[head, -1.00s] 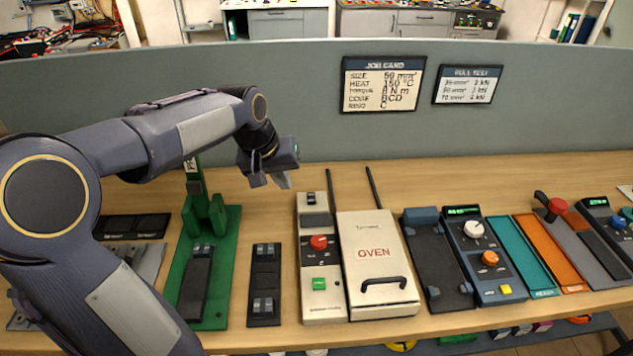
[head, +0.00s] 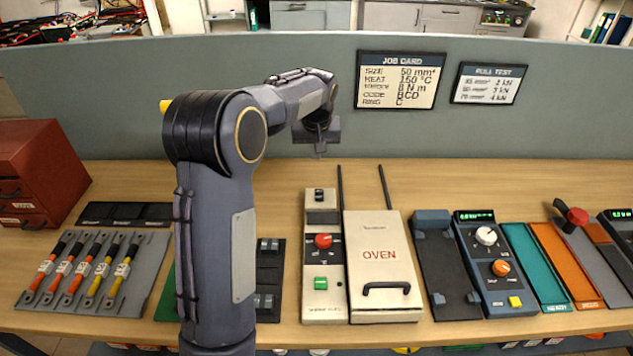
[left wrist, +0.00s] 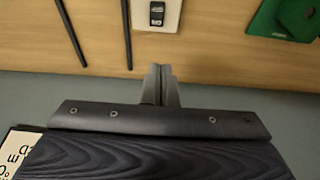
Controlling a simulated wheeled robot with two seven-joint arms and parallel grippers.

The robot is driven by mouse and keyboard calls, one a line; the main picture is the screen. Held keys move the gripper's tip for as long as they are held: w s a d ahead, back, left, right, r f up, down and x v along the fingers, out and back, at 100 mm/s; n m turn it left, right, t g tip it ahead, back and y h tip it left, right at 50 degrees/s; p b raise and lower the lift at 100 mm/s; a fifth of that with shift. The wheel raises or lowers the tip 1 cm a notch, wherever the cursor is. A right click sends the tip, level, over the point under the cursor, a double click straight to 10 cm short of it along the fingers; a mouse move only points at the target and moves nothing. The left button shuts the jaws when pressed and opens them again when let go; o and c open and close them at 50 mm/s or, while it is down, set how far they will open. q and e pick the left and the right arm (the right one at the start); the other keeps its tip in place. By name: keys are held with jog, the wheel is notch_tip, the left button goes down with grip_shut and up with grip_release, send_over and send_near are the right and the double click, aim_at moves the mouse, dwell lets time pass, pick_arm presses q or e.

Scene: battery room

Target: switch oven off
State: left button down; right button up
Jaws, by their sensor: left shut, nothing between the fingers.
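The cream oven (head: 379,222) lies on the bench with a black handle on its front and OVEN in red on its lid. Left of it is a cream control panel (head: 340,306) with a black switch (head: 319,195) at the far end, a red knob (head: 323,241) and a green button (head: 320,284). My left gripper (head: 319,154) is shut and empty, beyond the panel's far end. In the left wrist view its fingertips (left wrist: 158,68) are just short of the panel, in line with the black switch (left wrist: 157,13). The switch position is unclear. My right gripper is out of view.
Two thin black rods (head: 383,187) stick out behind the oven and panel. A grey partition (head: 230,90) with a job card (head: 398,80) stands behind the bench. A black cradle (head: 443,260) and a blue control unit (head: 495,265) are to the right.

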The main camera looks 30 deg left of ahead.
aim_at(316, 190)
pick_arm(q)
jog(key=p+x, duration=0.1)
jog(key=x, duration=0.3)
jog(key=p+x, duration=0.1)
jog(key=x, duration=0.3)
jog(key=s+p+x, duration=0.1)
jog(key=x, duration=0.3)
jog(key=shift+w+d+f, duration=0.15)
jog(key=shift+d+f, duration=0.05)
jog(key=shift+f, duration=0.6)
jog(key=shift+f+b, duration=0.35)
jog(key=shift+w+r, duration=0.1)
jog(key=shift+s+d+r, duration=0.3)
jog(key=shift+s+d, duration=0.1)
jog(key=shift+s, duration=0.25)
